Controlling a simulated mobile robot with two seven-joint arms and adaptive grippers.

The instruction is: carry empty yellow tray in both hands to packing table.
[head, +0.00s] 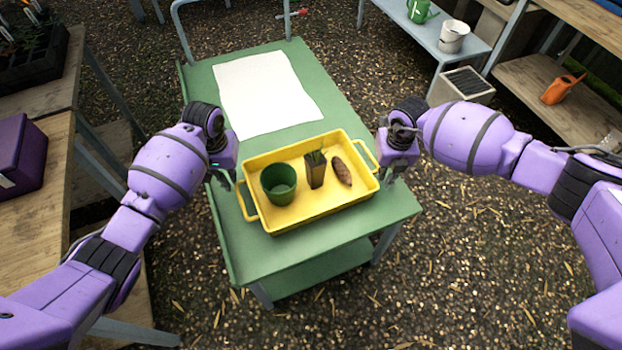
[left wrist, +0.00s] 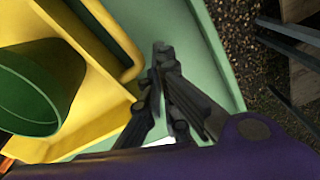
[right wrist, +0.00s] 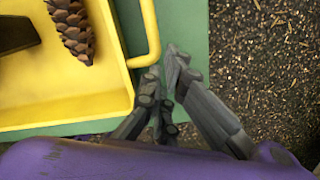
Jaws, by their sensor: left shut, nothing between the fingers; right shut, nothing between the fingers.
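The yellow tray (head: 310,212) sits on the green cart and is not empty. It holds a green pot (head: 279,185), a dark square pot with a small plant (head: 316,172) and a brown pine cone (head: 342,171). Its left handle (head: 243,201) and right handle (head: 365,152) stick out at the ends. My left gripper (head: 226,182) is shut and empty beside the left end; its fingertips (left wrist: 163,55) are close to the handle in the left wrist view. My right gripper (head: 388,179) is shut and empty, just outside the right handle (right wrist: 152,35).
The green cart (head: 245,255) has a white sheet (head: 265,92) behind the tray. A wooden bench (head: 30,215) with a purple box (head: 14,158) stands left. A grey bench (head: 420,38) with a watering can and white pot is back right. Gravel floor is open at front right.

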